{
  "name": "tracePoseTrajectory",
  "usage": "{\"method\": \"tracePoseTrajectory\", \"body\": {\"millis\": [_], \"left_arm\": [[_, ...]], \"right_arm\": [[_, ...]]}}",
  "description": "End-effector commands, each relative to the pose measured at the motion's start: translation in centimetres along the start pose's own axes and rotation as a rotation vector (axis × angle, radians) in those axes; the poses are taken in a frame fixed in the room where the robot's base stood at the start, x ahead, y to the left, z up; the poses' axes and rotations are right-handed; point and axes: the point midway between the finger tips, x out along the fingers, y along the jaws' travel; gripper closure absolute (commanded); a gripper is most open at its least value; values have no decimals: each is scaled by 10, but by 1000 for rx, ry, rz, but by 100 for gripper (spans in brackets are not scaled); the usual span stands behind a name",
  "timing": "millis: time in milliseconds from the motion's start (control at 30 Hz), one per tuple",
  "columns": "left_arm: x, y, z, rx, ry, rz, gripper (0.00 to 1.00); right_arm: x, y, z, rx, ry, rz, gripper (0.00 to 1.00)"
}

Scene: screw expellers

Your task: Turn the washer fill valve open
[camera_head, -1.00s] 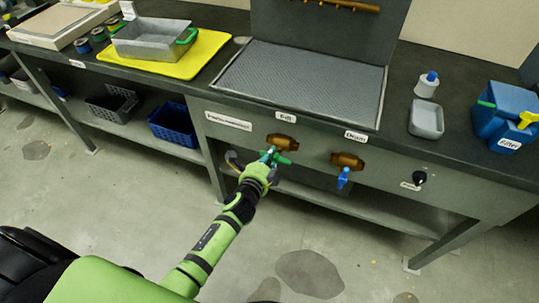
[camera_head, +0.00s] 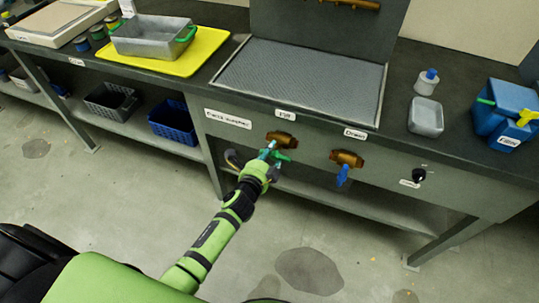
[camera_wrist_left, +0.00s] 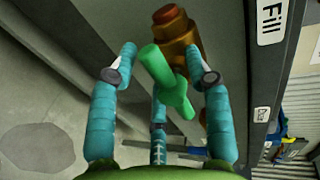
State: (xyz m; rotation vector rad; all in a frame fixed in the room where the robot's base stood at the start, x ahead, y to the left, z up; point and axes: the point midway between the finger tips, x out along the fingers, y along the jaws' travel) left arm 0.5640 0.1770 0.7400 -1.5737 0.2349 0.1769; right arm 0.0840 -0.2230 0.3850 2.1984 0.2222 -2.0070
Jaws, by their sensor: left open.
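The fill valve is a brass body (camera_head: 282,139) with a green handle (camera_head: 279,155), under the "Fill" label (camera_head: 285,115) on the front panel of the bench. In the left wrist view, the green handle (camera_wrist_left: 168,78) lies between the spread teal fingers of my left gripper (camera_wrist_left: 165,62), and the brass body (camera_wrist_left: 180,35) is just beyond it. My left gripper (camera_head: 264,160) is open around the handle. Touch between fingers and handle cannot be told. The drain valve (camera_head: 346,160) with a blue handle is to the right. My right gripper is out of view.
A black knob (camera_head: 418,175) is on the panel at the right. A grey ribbed washer tray (camera_head: 303,82) is above the valves. A blue jug (camera_head: 505,112) and a small grey dish (camera_head: 426,117) stand on the bench top. A blue basket (camera_head: 172,121) sits on the lower shelf.

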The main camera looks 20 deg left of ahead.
Motion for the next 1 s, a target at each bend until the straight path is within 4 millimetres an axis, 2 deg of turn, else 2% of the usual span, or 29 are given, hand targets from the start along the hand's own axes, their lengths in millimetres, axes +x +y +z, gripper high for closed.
{"method": "tracePoseTrajectory", "body": {"millis": [167,267,500,700,833,1000], "left_arm": [[-8,1,1,3,-1,1,50],[-22,1,0,3,0,1,50],[-73,2,0,0,0,3,50],[-107,1,0,0,1,2,50],[-117,0,0,-1,1,1,50],[-120,0,0,0,1,0,50]], "right_arm": [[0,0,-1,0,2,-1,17],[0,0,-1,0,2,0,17],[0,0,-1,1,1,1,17],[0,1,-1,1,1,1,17],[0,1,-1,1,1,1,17],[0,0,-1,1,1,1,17]]}}
